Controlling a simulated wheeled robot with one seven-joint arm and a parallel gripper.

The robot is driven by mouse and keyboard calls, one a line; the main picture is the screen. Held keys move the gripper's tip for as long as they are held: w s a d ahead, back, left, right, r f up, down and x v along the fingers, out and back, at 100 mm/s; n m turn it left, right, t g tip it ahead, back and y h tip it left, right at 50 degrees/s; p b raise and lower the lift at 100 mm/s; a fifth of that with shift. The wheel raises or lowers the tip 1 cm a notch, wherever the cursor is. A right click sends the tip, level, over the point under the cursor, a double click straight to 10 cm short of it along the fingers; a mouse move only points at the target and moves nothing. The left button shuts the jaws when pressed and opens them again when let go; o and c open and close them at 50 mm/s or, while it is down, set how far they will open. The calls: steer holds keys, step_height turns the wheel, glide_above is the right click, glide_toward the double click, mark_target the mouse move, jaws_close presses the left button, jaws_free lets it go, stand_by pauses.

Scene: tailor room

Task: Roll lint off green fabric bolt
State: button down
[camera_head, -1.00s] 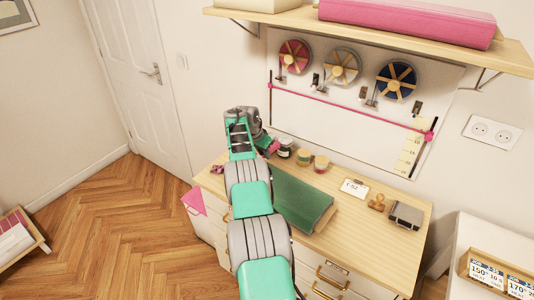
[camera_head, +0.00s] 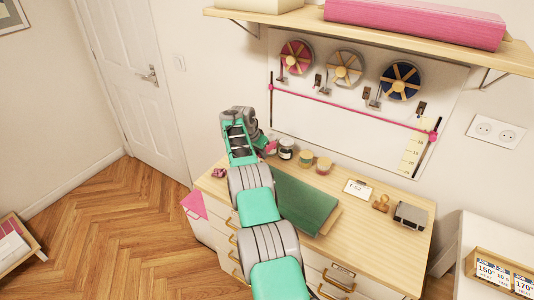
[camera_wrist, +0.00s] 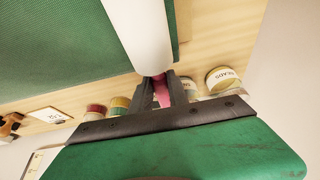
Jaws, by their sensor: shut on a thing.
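The green fabric bolt (camera_head: 305,205) lies on the wooden dresser top. Its green surface fills the upper left of the wrist view (camera_wrist: 60,45). My gripper (camera_wrist: 162,88) is shut on the pink handle of a lint roller (camera_wrist: 138,32), whose white cylinder points away from the fingers. In the wrist view the white cylinder overlaps the bolt near its edge; I cannot tell whether it touches the fabric. In the head view my gripper (camera_head: 268,146) is at the back left of the dresser, beyond the bolt, and the white cylinder is hidden by my arm.
Several labelled jars (camera_head: 306,158) stand behind the bolt, close to my gripper. A label card (camera_head: 357,188), a wooden stamp (camera_head: 381,203) and a grey box (camera_head: 410,215) sit at the right. A wall board with thread spools (camera_head: 343,68) rises behind, under a shelf (camera_head: 400,38).

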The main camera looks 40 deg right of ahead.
steer(key=shift+f+b, duration=0.25)
steer(key=shift+b, duration=0.45)
steer(key=s+b, duration=0.1)
steer(key=b, duration=0.3)
steer(key=shift+d, duration=0.25)
steer(key=b, duration=0.2)
steer(key=shift+s+b, duration=0.3)
steer(key=shift+b, duration=0.1)
steer(key=s+b, duration=0.1)
steer(key=b, duration=0.1)
steer(key=shift+d+b, duration=0.1)
steer(key=shift+b, duration=0.25)
steer(key=shift+s+r, duration=0.1)
steer(key=shift+s+r, duration=0.1)
steer(key=shift+r, duration=0.05)
steer(key=shift+b, duration=0.45)
